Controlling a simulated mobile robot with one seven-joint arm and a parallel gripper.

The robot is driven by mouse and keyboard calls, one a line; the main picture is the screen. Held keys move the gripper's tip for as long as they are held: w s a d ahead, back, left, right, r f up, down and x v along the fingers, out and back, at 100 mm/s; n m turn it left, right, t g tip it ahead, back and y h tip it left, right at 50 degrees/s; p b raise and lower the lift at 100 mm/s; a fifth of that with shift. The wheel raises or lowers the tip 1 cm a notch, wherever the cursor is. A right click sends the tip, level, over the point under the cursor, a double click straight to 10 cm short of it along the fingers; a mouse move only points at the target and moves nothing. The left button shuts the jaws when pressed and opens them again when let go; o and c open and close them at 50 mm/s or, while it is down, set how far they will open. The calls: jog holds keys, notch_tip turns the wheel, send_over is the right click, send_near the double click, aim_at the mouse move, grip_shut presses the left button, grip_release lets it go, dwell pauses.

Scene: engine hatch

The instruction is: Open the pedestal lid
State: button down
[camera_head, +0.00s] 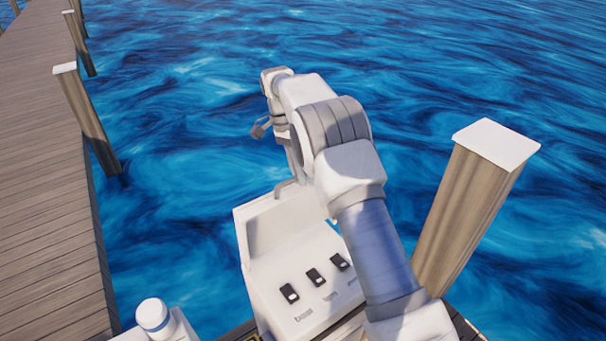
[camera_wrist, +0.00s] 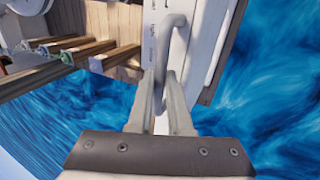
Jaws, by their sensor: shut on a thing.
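The white pedestal (camera_head: 296,290) stands at the lower middle of the head view, with several black rocker switches on its sloped face. Its upper white part (camera_head: 280,228) rises behind the switches; I cannot tell from this view how far the lid is raised. In the wrist view a pale grey looped handle (camera_wrist: 178,38) stands out from a white panel (camera_wrist: 207,42) with a dark edge. My gripper (camera_wrist: 165,80) is shut on the handle, its two fingers at the loop's lower end. In the head view my arm hides most of the grasp.
A wooden post (camera_head: 462,220) with a white cap stands right of my arm. A plank dock (camera_head: 48,190) with posts runs along the left. A white bottle-like object (camera_head: 152,315) is at the lower left. Blue water fills the open space behind the pedestal.

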jog(key=shift+a+f, duration=0.25)
jog(key=shift+a, duration=0.15)
jog(key=c, duration=1.3)
grip_release()
jog(key=o, duration=0.5)
jog(key=shift+w+a+f, duration=0.15)
jog(key=shift+w, duration=0.2)
jog(key=shift+c, duration=0.2)
jog(key=shift+s, duration=0.1)
jog(key=shift+r, duration=0.2)
jog(key=shift+r, duration=0.1)
